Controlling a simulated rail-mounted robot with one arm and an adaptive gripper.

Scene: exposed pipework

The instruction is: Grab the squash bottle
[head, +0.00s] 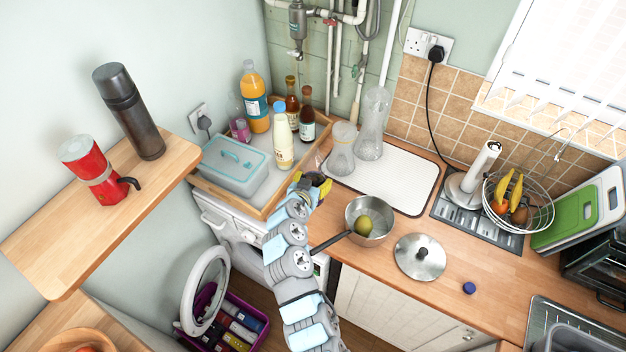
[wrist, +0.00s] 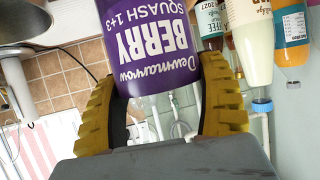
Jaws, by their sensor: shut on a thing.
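The squash bottle (wrist: 148,45), with a purple label reading "Berry Squash" and appearing upside down, fills the middle of the wrist view. My gripper (wrist: 160,85) is shut on it, with one yellow ribbed finger against each side. In the head view my gripper (head: 312,187) is beside the front right corner of the wooden tray, left of the saucepan. The held bottle cannot be made out clearly in the head view.
The wooden tray (head: 256,213) holds a lidded blue tub (head: 235,162), a cream bottle (head: 283,140), an orange bottle (head: 255,100) and dark sauce bottles (head: 307,115). A saucepan (head: 382,212) and lid (head: 420,257) stand on the counter. Glass vessels (head: 372,125) stand behind my gripper.

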